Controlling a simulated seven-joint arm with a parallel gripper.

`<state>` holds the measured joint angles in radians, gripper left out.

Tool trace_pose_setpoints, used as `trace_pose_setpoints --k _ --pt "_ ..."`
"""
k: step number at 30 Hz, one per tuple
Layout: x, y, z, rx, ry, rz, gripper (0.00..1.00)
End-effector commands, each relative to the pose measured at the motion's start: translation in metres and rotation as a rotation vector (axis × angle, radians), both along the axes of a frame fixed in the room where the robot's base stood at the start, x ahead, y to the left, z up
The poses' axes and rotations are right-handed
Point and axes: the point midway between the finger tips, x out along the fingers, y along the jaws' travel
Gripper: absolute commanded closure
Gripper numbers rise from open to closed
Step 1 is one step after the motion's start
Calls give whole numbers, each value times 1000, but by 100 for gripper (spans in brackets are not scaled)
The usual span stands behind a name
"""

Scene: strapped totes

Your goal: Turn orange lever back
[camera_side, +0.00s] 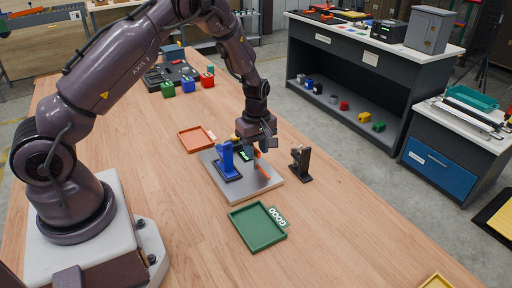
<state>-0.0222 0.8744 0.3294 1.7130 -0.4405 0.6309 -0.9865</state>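The orange lever (260,168) shows as a thin orange strip on a grey plate (270,183) on the wooden table. Its upper part is partly hidden by my gripper (256,147). My gripper points down, right over the far part of the plate, close to the lever's upper end. The view is too small to tell whether its fingers are apart or touch the lever. A blue fixture (228,161) stands upright on the plate, left of the lever. A small green part (245,155) shows under the gripper.
A black stand (301,164) stands just right of the plate. A green tray (248,240) with a GOOD label lies in front, and an orange-red tray (186,139) behind left. The table's right front is mostly clear.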

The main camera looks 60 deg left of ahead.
Motion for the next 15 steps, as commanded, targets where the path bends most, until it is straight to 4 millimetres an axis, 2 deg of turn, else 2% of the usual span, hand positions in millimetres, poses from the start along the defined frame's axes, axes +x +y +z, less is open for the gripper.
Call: trace_pose_setpoints --k 9,13,15 --pt "0 1 2 3 -2 -2 64" --pt "1 1 16 4 -5 -4 64" --pt "1 1 29 3 -6 -4 64"
